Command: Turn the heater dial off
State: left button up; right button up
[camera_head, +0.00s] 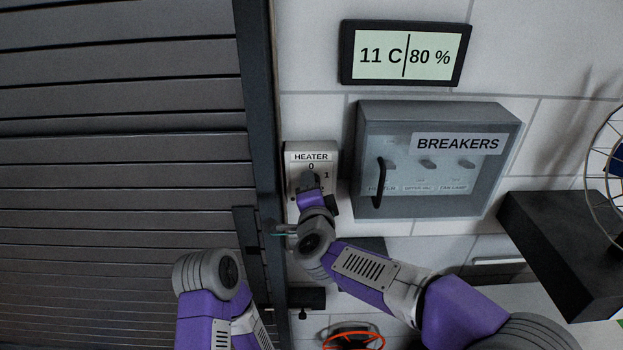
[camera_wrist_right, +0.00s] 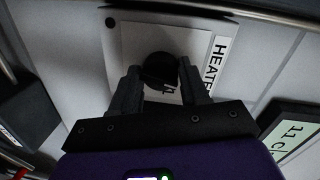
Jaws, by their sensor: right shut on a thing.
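Where the dial points is hard to tell. My left arm shows at the bottom of the head view, but its gripper is not clearly visible.
A breaker box (camera_head: 485,180) with a black handle (camera_head: 379,184) is right of the heater panel. Above it a display (camera_head: 405,53) reads 11 C and 80 %. A dark shutter (camera_head: 120,180) fills the left. A black shelf (camera_head: 560,250) with a fan juts out right.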

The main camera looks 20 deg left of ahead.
pick_arm(q)
jog(key=shift+r+p, duration=0.75)
jog(key=shift+r, duration=0.3)
pick_arm(e)
jog(key=shift+r+n+h, duration=0.2)
jog(key=shift+n+h, duration=0.1)
jog(key=shift+n, duration=0.7)
jog(key=o, duration=1)
jog(key=shift+f, duration=0.15)
jog(key=shift+s, duration=0.1)
pick_arm(q)
jog(key=shift+f+b, duration=0.75)
pick_arm(e)
jog(key=v, duration=0.7)
jog(key=shift+s, duration=0.25)
jog(key=shift+w, duration=0.1)
